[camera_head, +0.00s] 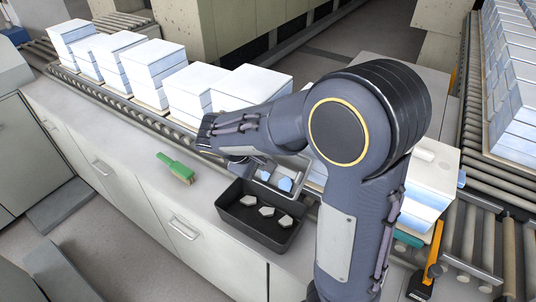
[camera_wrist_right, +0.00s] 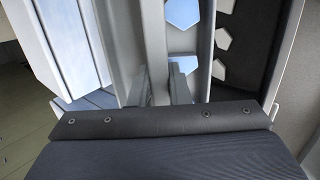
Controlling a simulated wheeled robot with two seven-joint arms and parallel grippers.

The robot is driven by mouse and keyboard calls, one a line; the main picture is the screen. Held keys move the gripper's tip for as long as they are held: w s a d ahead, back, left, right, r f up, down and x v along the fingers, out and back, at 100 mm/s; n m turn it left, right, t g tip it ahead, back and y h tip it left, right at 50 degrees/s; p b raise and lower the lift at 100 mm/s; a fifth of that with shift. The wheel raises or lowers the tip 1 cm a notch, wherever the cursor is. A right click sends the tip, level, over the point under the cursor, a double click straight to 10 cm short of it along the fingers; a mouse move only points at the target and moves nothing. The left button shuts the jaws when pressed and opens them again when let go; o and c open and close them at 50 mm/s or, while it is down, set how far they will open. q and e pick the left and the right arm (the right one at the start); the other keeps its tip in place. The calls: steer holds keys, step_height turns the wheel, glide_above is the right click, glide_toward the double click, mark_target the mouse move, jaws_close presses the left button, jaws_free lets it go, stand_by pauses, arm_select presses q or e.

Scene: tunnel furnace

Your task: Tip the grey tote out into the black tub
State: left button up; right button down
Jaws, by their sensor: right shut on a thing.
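The black tub (camera_head: 247,231) stands on the grey counter with several pale hexagonal pieces (camera_head: 267,211) lying on its floor. The grey tote (camera_head: 296,163) is tilted just behind and above the tub, its open side toward it. Bluish hexagonal pieces (camera_head: 285,184) show inside the tote. My right gripper (camera_wrist_right: 158,88) is shut on the tote's wall (camera_wrist_right: 154,40). In the head view my right arm hides part of the tote and most of the gripper. Pale pieces in the tub also show in the right wrist view (camera_wrist_right: 222,40). My left gripper is out of view.
A green brush (camera_head: 177,168) lies on the counter left of the tub. Stacks of white-blue boxes (camera_head: 180,90) stand on the roller conveyor behind. More stacks (camera_head: 512,90) fill the right conveyor. The counter between brush and tub is clear.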

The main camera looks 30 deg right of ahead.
steer(key=h, duration=0.1)
steer(key=a+f+t+h, duration=0.1)
steer(key=h, duration=0.1)
steer(key=s+a+f+t+h, duration=0.1)
steer(key=h, duration=0.1)
steer(key=shift+a, duration=0.1)
steer(key=shift+a+f+h+b, duration=0.2)
steer(key=shift+h+b, duration=0.15)
steer(key=shift+h, duration=0.15)
steer(key=shift+s+a+f+m+t+h+b, duration=0.25)
steer(key=shift+a+f+m+t+h+b, duration=0.25)
steer(key=shift+h+b, duration=1.65)
steer(key=shift+s+a+f+m+t+h+b, duration=0.35)
steer(key=shift+a+h+b, duration=0.35)
steer(key=shift+h+b, duration=1.4)
steer(key=shift+s+a+f+m+t+h+b, duration=0.4)
steer(key=shift+h+b, duration=0.85)
steer(key=shift+b, duration=1.7)
steer(key=shift+w+a+f, duration=0.1)
steer(key=shift+w+a, duration=0.1)
